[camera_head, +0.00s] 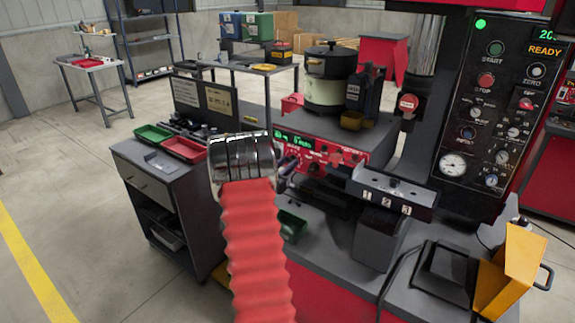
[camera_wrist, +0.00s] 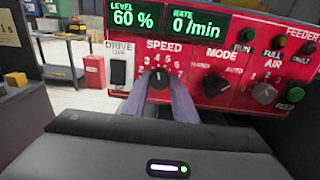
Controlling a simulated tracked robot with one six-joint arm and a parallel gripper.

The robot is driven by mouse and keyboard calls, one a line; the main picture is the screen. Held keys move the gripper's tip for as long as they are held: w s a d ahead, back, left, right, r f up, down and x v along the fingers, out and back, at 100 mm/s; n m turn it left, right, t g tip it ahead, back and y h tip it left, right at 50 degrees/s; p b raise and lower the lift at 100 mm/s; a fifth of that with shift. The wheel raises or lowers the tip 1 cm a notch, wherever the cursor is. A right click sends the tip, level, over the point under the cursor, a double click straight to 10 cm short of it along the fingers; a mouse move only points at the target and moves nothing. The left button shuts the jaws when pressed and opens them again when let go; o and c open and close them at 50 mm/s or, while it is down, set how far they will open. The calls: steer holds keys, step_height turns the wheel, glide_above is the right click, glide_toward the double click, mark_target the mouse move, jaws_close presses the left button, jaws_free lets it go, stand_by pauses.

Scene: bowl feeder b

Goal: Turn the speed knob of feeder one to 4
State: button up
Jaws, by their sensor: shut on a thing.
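The red control panel of the feeder (camera_wrist: 190,58) fills the upper part of the wrist view. Its screens read LEVEL 60 % and RATE 0/min. The black speed knob (camera_wrist: 160,78) sits under the word SPEED, with small white numbers around it. My gripper (camera_wrist: 161,88) has one finger on each side of the knob and is shut on it. The fingers hide the lower part of the dial, and I cannot surely read the knob's setting.
Right of the speed knob are the mode knob (camera_wrist: 214,86) and the air knob (camera_wrist: 264,93); left is the drive switch (camera_wrist: 118,72). A grey numbered block (camera_head: 390,192) stands in front of the feeder. A cart with green and red trays (camera_head: 184,150) stands left.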

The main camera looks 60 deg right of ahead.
stand_by(0.3)
steer(key=o, duration=1)
steer(key=shift+o, duration=0.2)
steer(key=w+a, duration=0.1)
steer(key=a, duration=1.2)
steer(key=shift+w+a, duration=0.3)
steer(key=shift+a, duration=0.1)
